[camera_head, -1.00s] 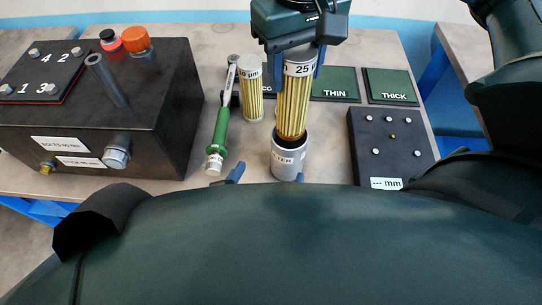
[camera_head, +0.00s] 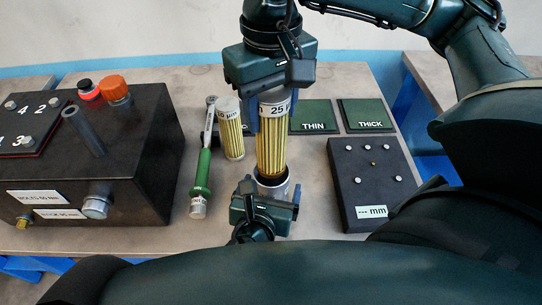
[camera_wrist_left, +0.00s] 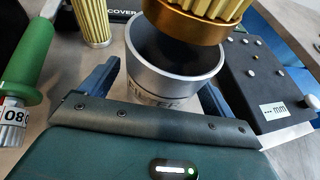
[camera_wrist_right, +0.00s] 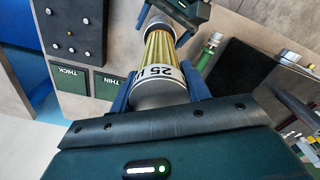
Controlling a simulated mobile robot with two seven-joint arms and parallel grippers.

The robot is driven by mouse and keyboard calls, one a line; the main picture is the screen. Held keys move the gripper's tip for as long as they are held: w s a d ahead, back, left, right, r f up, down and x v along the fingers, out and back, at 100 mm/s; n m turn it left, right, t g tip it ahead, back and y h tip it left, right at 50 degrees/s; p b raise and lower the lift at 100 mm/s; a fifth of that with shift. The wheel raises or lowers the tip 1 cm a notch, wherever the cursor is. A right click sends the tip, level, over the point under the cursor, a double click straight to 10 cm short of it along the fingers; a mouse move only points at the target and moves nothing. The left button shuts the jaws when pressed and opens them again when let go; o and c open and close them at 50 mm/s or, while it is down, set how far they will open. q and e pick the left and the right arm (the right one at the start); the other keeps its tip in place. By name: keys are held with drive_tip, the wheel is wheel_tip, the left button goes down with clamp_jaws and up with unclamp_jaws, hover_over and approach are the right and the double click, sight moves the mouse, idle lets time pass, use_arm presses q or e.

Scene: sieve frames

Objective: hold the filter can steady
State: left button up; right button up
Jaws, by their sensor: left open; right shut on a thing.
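The filter can (camera_wrist_left: 165,88), a silver cup with a FILTER label, stands upright on the table. In the head view the can (camera_head: 284,188) is partly hidden behind my left gripper (camera_head: 272,190). That gripper is open, its two blue fingers on either side of the can; whether they touch it I cannot tell. My right gripper (camera_head: 273,112) is shut on the top of the 25 filter cartridge (camera_head: 271,150), yellow and pleated. The cartridge is upright over the can. In the left wrist view its gold end cap (camera_wrist_left: 190,26) overlaps the can's far rim and looks above the opening.
A black box (camera_head: 140,150) with bolts is farther left. A dark plate with pegs (camera_head: 372,180) lies right. THIN (camera_head: 314,117) and THICK (camera_head: 367,115) pads lie behind.

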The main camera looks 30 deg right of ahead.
use_arm(q)
drive_tip(key=shift+w+d+f, duration=0.1)
drive_tip(key=shift+w+d, duration=0.05)
drive_tip(key=shift+d, duration=0.05)
drive_tip(key=shift+c, duration=0.4)
drive_tip(key=c, duration=1.1)
drive_tip(key=shift+c, duration=0.2)
drive_tip(key=c, duration=0.6)
drive_tip(key=shift+o, duration=0.2)
